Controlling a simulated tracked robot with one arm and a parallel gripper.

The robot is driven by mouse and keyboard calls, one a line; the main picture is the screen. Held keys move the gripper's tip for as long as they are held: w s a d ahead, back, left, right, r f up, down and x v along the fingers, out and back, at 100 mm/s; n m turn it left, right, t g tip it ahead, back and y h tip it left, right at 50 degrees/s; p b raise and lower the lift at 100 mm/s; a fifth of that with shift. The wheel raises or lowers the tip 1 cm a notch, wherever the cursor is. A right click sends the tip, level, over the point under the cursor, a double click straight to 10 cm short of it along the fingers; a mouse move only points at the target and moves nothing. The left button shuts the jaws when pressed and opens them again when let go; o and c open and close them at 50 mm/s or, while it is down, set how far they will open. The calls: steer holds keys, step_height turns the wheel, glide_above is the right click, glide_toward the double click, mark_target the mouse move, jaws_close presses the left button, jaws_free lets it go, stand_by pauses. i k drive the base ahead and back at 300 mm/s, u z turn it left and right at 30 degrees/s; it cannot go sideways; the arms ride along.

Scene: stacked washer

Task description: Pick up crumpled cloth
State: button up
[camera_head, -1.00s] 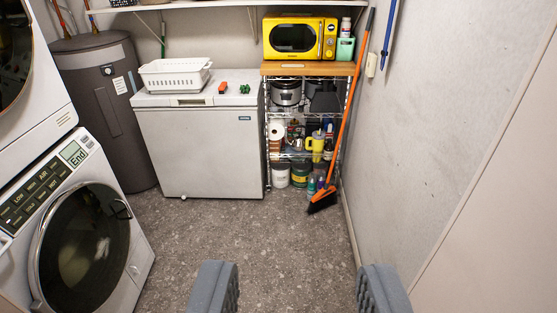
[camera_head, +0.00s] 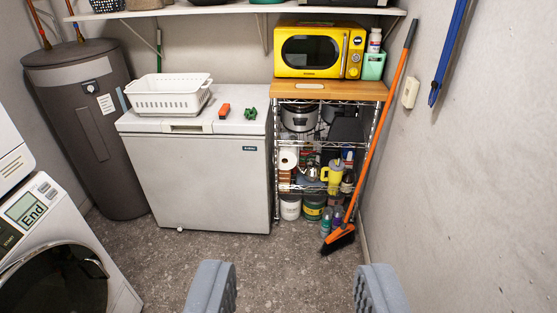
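My gripper (camera_head: 296,289) is at the bottom of the view. Its two grey fingers are wide apart with only bare floor between them. I cannot make out a crumpled cloth anywhere in this view. The front-loading washer (camera_head: 62,275) stands at the lower left, its display reading "End". Its dark round door looks shut, and the inside is too dark to tell what it holds.
A white chest freezer (camera_head: 203,180) bears a white basket (camera_head: 168,98) and small red and green items. A wire shelf with a yellow microwave (camera_head: 318,52) and an orange broom (camera_head: 374,130) stand right of it. A dark tank (camera_head: 95,150) is at left. The speckled floor (camera_head: 250,275) is clear.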

mark_target(252, 113)
steer(key=u, duration=0.05)
steer(key=i, duration=3.6)
steer(key=z, duration=0.05)
